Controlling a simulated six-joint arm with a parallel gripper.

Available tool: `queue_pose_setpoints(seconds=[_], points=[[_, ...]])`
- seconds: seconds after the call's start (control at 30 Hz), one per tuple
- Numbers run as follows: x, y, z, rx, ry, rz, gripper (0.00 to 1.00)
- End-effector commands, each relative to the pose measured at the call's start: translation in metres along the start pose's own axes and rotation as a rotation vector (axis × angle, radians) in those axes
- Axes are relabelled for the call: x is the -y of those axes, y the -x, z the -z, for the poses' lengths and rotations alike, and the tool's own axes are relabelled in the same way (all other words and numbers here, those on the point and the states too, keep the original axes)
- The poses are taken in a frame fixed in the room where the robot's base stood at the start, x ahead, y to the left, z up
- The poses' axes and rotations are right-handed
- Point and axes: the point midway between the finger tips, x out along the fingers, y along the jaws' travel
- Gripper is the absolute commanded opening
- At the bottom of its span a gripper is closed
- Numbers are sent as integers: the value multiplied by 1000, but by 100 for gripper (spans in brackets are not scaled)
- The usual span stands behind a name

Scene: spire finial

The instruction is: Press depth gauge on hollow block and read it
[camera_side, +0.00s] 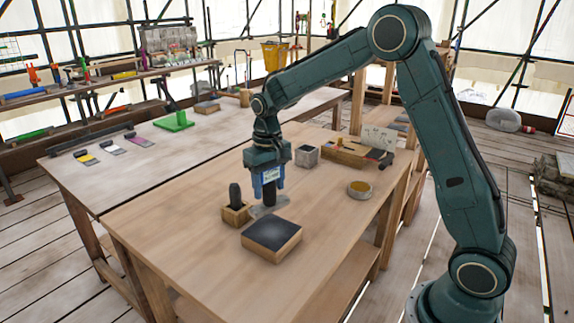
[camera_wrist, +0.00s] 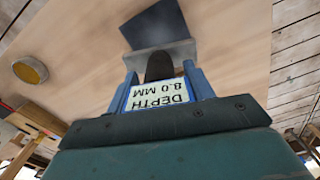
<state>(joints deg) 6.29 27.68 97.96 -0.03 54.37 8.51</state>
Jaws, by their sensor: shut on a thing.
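My gripper (camera_side: 267,188) is shut on the depth gauge, its blue fingers on either side of the gauge's body. The gauge's label (camera_wrist: 158,95) reads "DEPTH 8.0 MM", upside down in the wrist view. The gauge's dark round lower part (camera_side: 269,196) points down at a flat grey piece (camera_side: 262,211) on the table. Whether they touch is unclear. The grey piece also shows beyond the gauge in the wrist view (camera_wrist: 183,50). A small grey cube (camera_side: 307,156) with a dark top stands behind my gripper; I cannot tell if it is the hollow block.
A wooden block with a dark top (camera_side: 271,238) lies in front of the grey piece. A wooden holder (camera_side: 236,214) with a dark upright object stands left. A round tin (camera_side: 360,189) is at right, with a wooden tray (camera_side: 345,152) behind.

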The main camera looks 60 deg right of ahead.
Motion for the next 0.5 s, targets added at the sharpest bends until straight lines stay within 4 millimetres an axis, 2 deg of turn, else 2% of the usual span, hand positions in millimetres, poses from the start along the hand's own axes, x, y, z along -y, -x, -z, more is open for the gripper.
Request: queue_pose_setpoints(seconds=[0.2, 0.5], points=[[0, -17, -2, 1, -223, 0, 21], [-1, -28, -4, -1, -387, 0, 21]])
